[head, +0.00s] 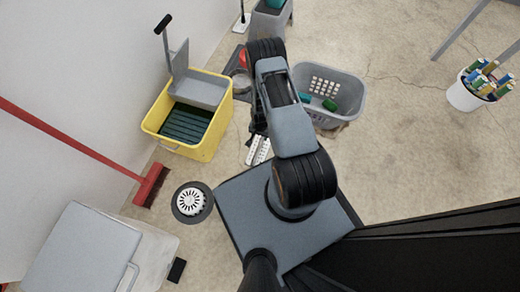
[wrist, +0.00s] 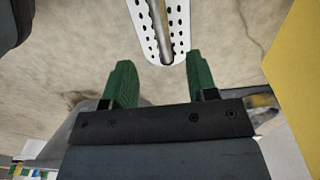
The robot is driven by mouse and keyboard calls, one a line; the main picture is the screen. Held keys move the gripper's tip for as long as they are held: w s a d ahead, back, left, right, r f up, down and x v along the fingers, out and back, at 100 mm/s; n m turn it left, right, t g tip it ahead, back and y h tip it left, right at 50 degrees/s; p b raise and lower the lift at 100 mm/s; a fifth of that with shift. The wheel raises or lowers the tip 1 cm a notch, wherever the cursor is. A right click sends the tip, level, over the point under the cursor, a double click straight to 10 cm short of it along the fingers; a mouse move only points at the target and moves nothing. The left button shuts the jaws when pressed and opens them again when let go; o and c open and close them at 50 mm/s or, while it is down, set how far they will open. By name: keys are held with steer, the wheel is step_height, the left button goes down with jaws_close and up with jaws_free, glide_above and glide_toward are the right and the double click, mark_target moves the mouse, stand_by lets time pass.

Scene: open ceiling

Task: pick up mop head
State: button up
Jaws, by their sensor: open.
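The mop head appears to be a white perforated plate (head: 258,152) with a grey bar along its middle. It lies on the floor between the yellow bucket and the grey basket, partly hidden by my arm in the head view. In the wrist view the mop head (wrist: 180,25) enters from the top edge, and its rounded end lies ahead of my fingertips, roughly centred between them. My gripper (wrist: 160,80) has green fingers spread apart with nothing between them. In the head view the fingertips are hard to make out beside the arm.
A yellow mop bucket (head: 180,150) stands close at left; its yellow side (wrist: 298,75) fills the wrist view's right edge. A grey laundry basket (head: 350,90) stands at right. A red broom (head: 151,185) and round floor drain (head: 191,201) lie left.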

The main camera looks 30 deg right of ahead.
mark_target(260, 144)
step_height(260, 144, down, 6)
steer(key=shift+f+b, duration=0.1)
steer(key=shift+b, duration=1)
steer(key=shift+s+a+f+b, duration=0.1)
steer(key=shift+f+b, duration=1.55)
steer(key=shift+f, duration=0.85)
jaws_close()
